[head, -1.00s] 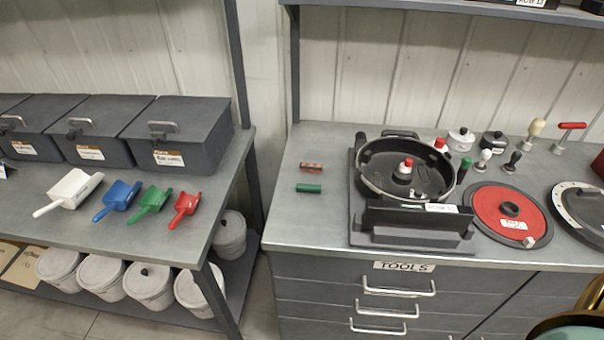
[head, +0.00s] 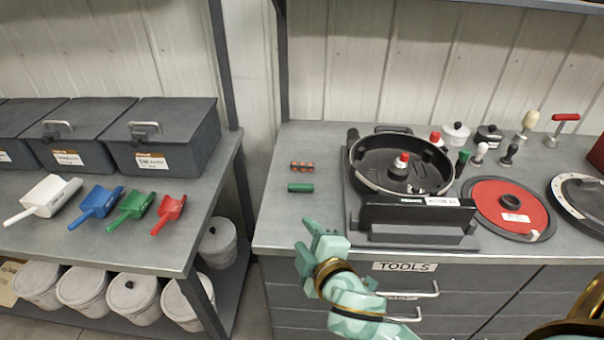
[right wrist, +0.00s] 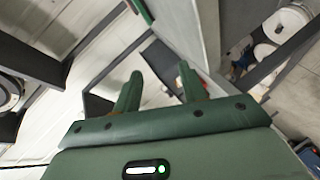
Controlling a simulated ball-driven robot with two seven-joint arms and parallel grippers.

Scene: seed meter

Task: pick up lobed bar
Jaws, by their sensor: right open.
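Two small bars lie on the right-hand bench left of the black round pan: a red-orange and dark bar (head: 302,166) behind, and a green bar (head: 300,187) in front. Their lobes are too small to make out, so I cannot tell which is the lobed bar. My right gripper (head: 308,243) is open and empty at the bench's front edge, nearer to me than both bars and apart from them. Its two fingers (right wrist: 160,82) stand apart in the right wrist view. My left gripper is not in view.
The black round pan (head: 365,178) sits in a dark stand (head: 415,240) right of the bars. A red disc (head: 485,200) lies farther right. Scoops (head: 95,202) and grey bins (head: 165,150) stand on the left table, across a gap. The bench around the bars is clear.

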